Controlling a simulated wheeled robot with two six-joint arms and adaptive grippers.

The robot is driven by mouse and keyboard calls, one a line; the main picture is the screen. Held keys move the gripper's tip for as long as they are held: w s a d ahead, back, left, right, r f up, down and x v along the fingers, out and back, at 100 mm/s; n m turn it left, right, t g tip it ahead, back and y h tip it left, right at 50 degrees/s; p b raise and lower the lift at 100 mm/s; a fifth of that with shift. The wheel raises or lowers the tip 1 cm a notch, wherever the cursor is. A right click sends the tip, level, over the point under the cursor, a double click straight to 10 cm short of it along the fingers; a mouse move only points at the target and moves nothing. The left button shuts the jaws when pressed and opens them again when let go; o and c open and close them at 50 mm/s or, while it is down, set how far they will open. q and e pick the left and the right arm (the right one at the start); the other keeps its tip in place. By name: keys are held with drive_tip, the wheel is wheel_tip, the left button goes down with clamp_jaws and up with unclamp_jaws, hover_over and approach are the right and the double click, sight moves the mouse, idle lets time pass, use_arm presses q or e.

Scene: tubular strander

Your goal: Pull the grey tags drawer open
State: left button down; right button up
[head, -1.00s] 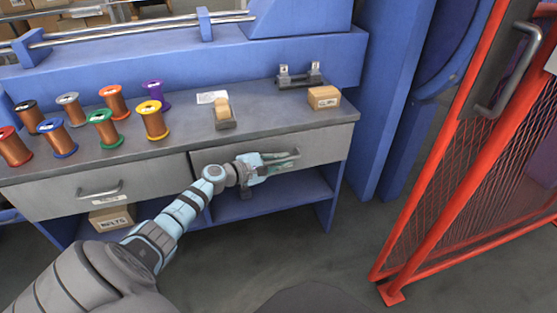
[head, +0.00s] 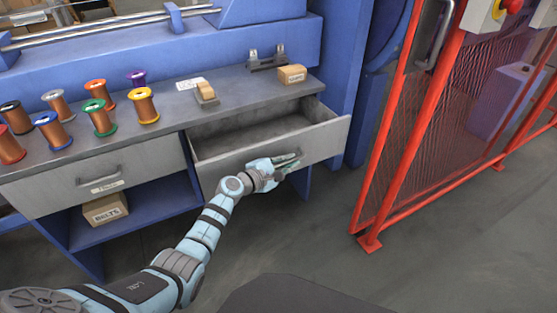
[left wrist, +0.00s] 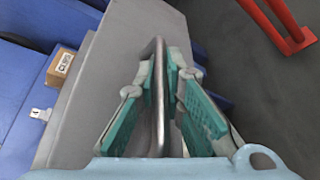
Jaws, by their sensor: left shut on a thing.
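The grey drawer (head: 325,139) on the right side of the bench is pulled out, and its inside shows empty. My left gripper (head: 287,163) is at the drawer's front, shut on its metal bar handle (head: 285,158). In the left wrist view the handle (left wrist: 157,85) runs between the two green-padded fingers of the gripper (left wrist: 158,95). The drawer's label is hidden or not readable here. My right gripper is not in view.
A second grey drawer (head: 50,191) at the left is shut. Several wire spools (head: 102,118), a brush-like block (head: 206,92) and a small box (head: 291,74) stand on the bench top. A red mesh gate (head: 400,150) stands at the right. A belts box (head: 106,209) sits below.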

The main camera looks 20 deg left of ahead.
use_arm(q)
drive_tip(key=shift+s, duration=0.1)
drive_tip(key=c, duration=1.7)
unclamp_jaws()
drive_tip(key=shift+s, duration=0.1)
drive_tip(key=v, duration=1.1)
drive_tip(key=shift+s+r, duration=0.1)
drive_tip(key=shift+s, duration=0.3)
